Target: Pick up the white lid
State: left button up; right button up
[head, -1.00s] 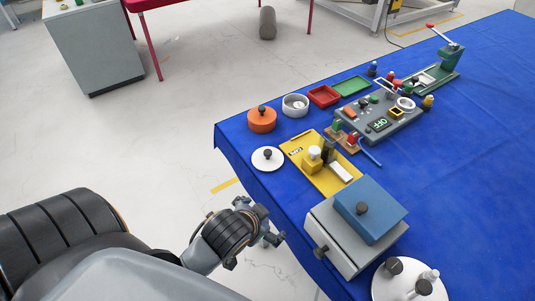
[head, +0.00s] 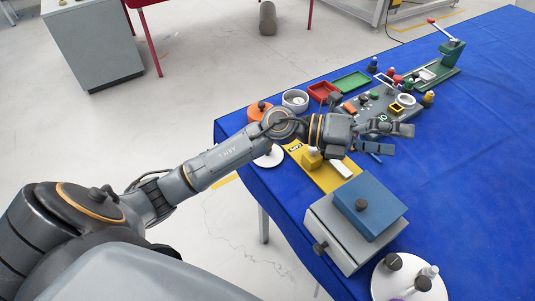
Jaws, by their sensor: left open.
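The white lid (head: 268,159) lies on the blue table near its left edge. It is a round white disc; my left arm now crosses over it and hides its upper part and its dark knob. My left gripper (head: 404,130) is open and empty. My right gripper is not in view.
An orange pot (head: 257,109), a white bowl (head: 295,99) and red and green trays (head: 351,84) stand behind my arm. A yellow board (head: 319,174), a blue-topped grey box (head: 341,232) and a round white plate (head: 387,286) lie nearer. The table's right side is clear.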

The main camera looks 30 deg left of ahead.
pick_arm(q)
jog(key=a+f+m+g+y, duration=0.4)
jog(key=f+y, duration=0.1)
jog(key=f, duration=0.2)
jog(key=n+g+y, duration=0.1)
jog(key=g+y, duration=0.1)
jog(key=y, duration=1.1)
send_over(274, 157)
jog(key=a, duration=0.2)
notch_tip(274, 157, down, 3)
notch_tip(274, 157, down, 8)
jog(key=shift+s+a+r+p, duration=0.1)
jog(key=shift+r+p, duration=0.15)
jog(key=shift+p, duration=0.8)
notch_tip(274, 157, down, 5)
jog(key=p, duration=0.2)
jog(key=shift+r+p, duration=0.2)
jog(key=shift+p, duration=0.1)
jog(key=shift+f, duration=0.5)
jog(key=c, duration=1.1)
jog(key=shift+s, duration=0.15)
grip_shut()
